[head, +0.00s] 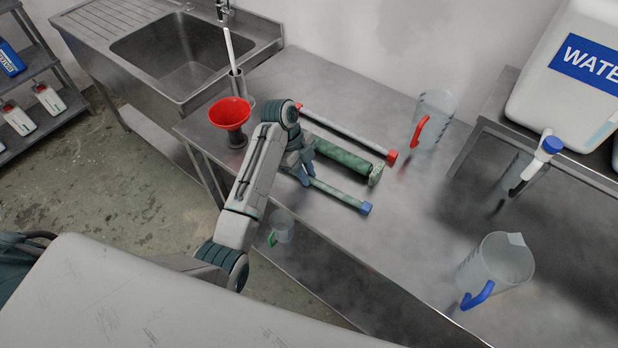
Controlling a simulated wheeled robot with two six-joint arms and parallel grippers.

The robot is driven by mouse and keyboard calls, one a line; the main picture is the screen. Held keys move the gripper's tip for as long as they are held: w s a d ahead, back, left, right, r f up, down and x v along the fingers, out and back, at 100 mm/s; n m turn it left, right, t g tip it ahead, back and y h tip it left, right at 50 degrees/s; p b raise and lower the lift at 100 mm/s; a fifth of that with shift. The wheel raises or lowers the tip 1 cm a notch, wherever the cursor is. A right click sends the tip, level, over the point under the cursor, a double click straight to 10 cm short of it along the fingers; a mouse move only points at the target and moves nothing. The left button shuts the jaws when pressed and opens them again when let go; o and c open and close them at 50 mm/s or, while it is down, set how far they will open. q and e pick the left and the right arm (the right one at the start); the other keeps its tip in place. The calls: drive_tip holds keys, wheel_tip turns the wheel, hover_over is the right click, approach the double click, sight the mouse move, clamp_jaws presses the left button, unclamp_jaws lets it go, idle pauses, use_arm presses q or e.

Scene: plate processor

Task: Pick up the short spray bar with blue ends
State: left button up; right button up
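The short spray bar with blue ends (338,194) lies on the steel table. Its right blue end (366,208) shows, and its left end is hidden behind my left gripper. My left gripper (305,177) is at the left part of this bar, low over the table. Its fingers are small and dark here, so I cannot tell whether they are open or shut, or whether they touch the bar. My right gripper is not in view.
Behind the bar lie a green roller (345,158) and a longer red-ended bar (345,130). A red funnel (230,113) stands at left. Jugs with a red handle (436,108) and a blue handle (503,262) stand right. A small green-handled jug (283,228) is near the front edge.

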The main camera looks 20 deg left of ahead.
use_arm(q)
clamp_jaws()
drive_tip(key=shift+r, duration=0.15)
